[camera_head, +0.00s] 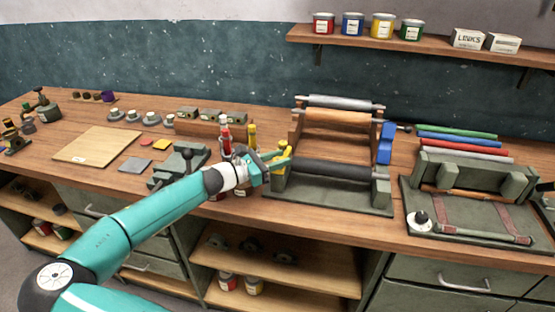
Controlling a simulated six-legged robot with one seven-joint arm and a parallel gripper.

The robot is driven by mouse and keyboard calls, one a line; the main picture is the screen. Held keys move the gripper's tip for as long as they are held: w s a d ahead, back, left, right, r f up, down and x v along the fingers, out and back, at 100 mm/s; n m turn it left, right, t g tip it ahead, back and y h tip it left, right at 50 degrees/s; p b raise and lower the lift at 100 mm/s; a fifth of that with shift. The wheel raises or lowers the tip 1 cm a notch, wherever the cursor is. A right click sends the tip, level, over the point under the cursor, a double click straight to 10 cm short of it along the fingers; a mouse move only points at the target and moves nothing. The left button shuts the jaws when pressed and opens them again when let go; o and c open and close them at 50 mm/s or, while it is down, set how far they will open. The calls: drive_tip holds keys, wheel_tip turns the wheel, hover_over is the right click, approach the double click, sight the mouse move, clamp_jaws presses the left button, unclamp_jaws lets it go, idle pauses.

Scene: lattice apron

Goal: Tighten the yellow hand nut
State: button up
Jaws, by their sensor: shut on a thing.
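The yellow hand nut (281,155) is at the left end of the green roller stand (335,205), by its lower dark roller (330,171). It is small in view and partly covered by my gripper. My gripper (278,163) reaches in from the left on the teal arm and is shut on the yellow hand nut. The exact finger contact is too small to make out. The stand also carries a wooden roller (335,118) and a grey roller (340,102) above. A blue part (386,144) sits on its right side.
Red and yellow bottles (225,137) stand close behind my gripper. A green vise (188,158) is left of it, near my forearm. A second green fixture (470,190) stands at the right. A wooden board (98,144) lies at the left. A shelf (430,50) with tins hangs above.

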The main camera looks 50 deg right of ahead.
drive_tip(key=o, duration=0.9)
drive_tip(key=shift+o, duration=0.2)
drive_tip(key=shift+w, duration=0.1)
drive_tip(key=v, duration=1.3)
drive_tip(key=shift+a, duration=0.3)
drive_tip(key=shift+o, duration=0.2)
drive_tip(key=shift+w, duration=0.1)
